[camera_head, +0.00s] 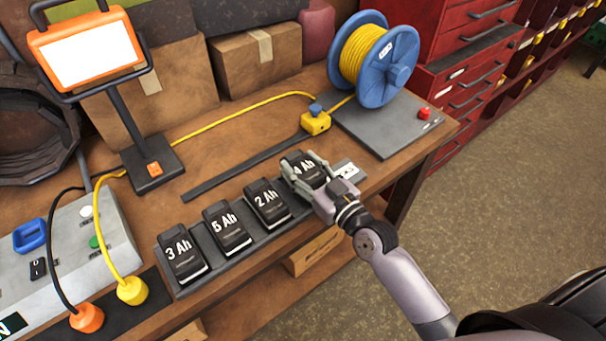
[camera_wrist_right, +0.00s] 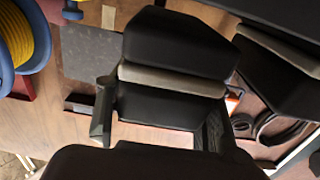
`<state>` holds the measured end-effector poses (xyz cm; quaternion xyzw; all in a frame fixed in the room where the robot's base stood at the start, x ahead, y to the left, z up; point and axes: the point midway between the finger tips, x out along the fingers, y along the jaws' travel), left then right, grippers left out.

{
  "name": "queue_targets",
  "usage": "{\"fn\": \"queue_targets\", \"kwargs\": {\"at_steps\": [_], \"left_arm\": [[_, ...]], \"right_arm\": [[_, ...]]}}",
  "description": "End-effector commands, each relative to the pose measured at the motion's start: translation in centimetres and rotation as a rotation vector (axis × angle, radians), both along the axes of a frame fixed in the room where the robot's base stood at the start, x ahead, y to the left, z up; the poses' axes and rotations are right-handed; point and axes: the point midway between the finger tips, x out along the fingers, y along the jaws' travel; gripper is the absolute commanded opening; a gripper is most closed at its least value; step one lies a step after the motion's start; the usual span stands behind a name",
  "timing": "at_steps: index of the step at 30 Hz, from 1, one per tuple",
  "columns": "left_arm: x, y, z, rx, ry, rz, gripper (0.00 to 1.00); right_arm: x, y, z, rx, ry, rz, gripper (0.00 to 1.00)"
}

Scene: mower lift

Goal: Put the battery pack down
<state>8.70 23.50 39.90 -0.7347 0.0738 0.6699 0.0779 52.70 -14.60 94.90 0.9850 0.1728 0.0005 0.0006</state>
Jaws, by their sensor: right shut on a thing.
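Several black battery packs stand in a row on a dark grey rack (camera_head: 228,259) along the bench's front edge. From left they read 3 Ah (camera_head: 180,254), 5 Ah or 6 Ah (camera_head: 228,230) and 2 Ah (camera_head: 267,205). At the right end is the 4 Ah pack (camera_head: 301,167), partly hidden by my right gripper (camera_head: 314,172), which is shut on it. The held pack fills the middle of the right wrist view (camera_wrist_right: 175,50), with a finger at each side. I cannot tell whether it touches the rack. My left gripper is not in view.
A blue reel with yellow cable (camera_head: 373,54) stands on a grey plate (camera_head: 403,123) behind the gripper. A work lamp (camera_head: 90,55), cardboard boxes (camera_head: 255,58) and a grey power box (camera_head: 70,245) stand on the bench. Yellow cable runs across it. Red drawers (camera_head: 470,70) stand beyond.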

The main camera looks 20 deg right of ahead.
Motion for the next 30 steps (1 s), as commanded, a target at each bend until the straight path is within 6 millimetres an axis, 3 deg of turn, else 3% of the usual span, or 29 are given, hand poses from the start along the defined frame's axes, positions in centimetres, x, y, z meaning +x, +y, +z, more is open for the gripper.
{"fn": "queue_targets", "kwargs": {"at_steps": [5,18,19,27,30], "left_arm": [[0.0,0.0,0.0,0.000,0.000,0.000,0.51],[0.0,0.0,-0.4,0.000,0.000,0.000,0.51],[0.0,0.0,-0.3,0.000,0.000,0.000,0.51],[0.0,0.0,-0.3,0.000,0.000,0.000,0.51],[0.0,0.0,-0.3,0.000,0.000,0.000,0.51]], "right_arm": [[0.0,0.0,-2.0,-0.002,-0.002,0.000,0.02],[0.0,0.0,-2.7,0.001,-0.003,0.000,0.02],[0.0,0.0,-2.8,0.001,0.001,0.001,0.50],[0.0,0.0,-2.7,0.001,0.001,0.001,0.68],[0.0,0.0,-2.7,0.001,0.001,0.001,0.68]]}}
